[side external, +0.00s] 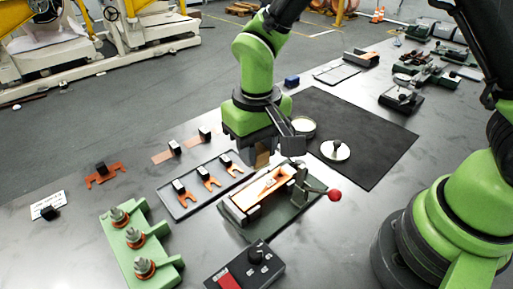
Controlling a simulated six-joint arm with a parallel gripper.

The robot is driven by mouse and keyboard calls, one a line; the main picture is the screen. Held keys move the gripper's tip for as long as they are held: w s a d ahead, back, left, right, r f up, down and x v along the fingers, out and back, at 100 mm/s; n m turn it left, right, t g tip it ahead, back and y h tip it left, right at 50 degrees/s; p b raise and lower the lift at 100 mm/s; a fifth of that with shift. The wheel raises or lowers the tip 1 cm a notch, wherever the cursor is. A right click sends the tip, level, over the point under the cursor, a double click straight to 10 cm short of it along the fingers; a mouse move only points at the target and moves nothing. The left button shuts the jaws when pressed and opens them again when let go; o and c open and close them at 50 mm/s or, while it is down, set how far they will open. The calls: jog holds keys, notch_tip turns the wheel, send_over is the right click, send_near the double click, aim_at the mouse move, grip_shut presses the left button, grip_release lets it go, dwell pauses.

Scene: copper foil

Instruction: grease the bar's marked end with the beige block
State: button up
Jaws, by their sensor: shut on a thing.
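My gripper (262,160) points down just behind the clamp fixture. It is shut on the beige block (263,153), of which only a small part shows between the fingers. The copper-coloured bar (258,190) lies in the fixture (236,213), which has a lever with a red ball (335,195). The block is close to the bar's far end; I cannot tell whether they touch. The mark on the bar is not clear at this size.
A tray (182,212) with several copper forked pieces lies left of the fixture. A green stand (150,232) with several insulator-like posts and a control box (245,272) are in front. A round tin (303,127) and a white lidded disc (335,150) sit on the black mat (375,155).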

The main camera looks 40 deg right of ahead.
aim_at(258, 188)
jog(key=shift+f, duration=3.05)
jog(key=shift+a+f, duration=0.45)
jog(key=shift+f, duration=0.1)
jog(key=shift+c, duration=0.3)
jog(key=shift+a+f, duration=0.1)
jog(key=shift+a, duration=2.5)
jog(key=shift+d, duration=3.2)
jog(key=shift+a+r, duration=0.15)
jog(key=shift+r, duration=3.95)
